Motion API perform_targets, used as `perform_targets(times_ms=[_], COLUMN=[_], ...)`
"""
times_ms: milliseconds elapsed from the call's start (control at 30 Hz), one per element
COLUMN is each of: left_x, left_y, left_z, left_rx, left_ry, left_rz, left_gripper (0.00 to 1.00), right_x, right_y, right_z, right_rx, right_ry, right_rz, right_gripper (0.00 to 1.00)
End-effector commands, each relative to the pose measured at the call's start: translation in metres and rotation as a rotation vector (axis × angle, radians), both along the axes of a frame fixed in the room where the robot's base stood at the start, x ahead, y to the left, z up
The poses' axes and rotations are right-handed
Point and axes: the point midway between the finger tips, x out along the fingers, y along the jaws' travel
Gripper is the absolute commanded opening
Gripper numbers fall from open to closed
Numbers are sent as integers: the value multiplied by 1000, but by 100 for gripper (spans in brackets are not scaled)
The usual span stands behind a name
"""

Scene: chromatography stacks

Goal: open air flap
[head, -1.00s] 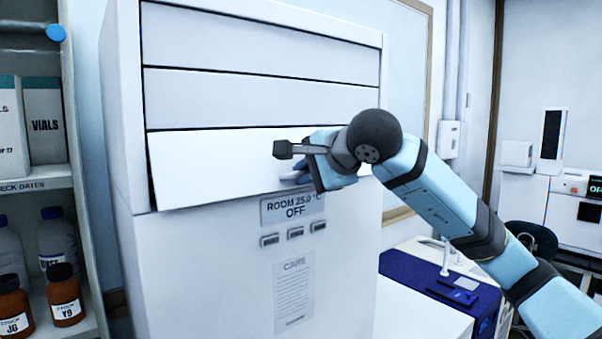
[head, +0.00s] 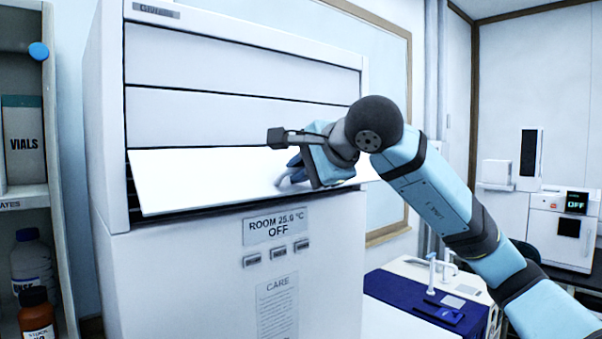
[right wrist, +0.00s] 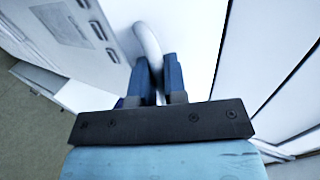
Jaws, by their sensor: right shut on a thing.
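The air flap (head: 215,178) is the white lowest panel on the upper front of a tall white unit. It is tilted, with its lower edge swung out from the unit and a dark gap along its left side. My right gripper (head: 290,175) is at the right part of the flap. In the right wrist view its blue fingers (right wrist: 160,80) are shut on the flap's white curved handle (right wrist: 148,40). The gripper hides much of the handle in the head view. My left gripper is not in view.
Below the flap is a display (head: 277,228) reading "ROOM 25.0 °C OFF", with three buttons (head: 278,252) and a care label (head: 278,305). A shelf with bottles (head: 32,262) stands at left. A blue-topped bench (head: 420,300) stands at right.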

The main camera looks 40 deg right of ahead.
Motion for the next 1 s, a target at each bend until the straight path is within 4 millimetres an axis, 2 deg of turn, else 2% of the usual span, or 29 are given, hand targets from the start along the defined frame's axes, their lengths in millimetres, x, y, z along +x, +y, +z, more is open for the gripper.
perform_targets(times_ms=[267,300,333,667,833,1000], left_x=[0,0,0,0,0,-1], left_y=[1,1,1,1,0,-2], left_z=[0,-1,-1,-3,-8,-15], left_rx=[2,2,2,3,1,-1], left_ry=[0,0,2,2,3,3], left_rz=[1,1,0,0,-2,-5], left_gripper=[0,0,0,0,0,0], right_x=[1,1,1,-2,-22,-57], right_y=[0,0,0,0,-2,-4], right_z=[2,2,2,2,11,28], right_rx=[0,0,0,1,0,-1], right_ry=[-4,-4,-4,-3,-7,-8], right_rz=[1,1,1,1,1,2], right_gripper=[0,15,21,21,21,21])
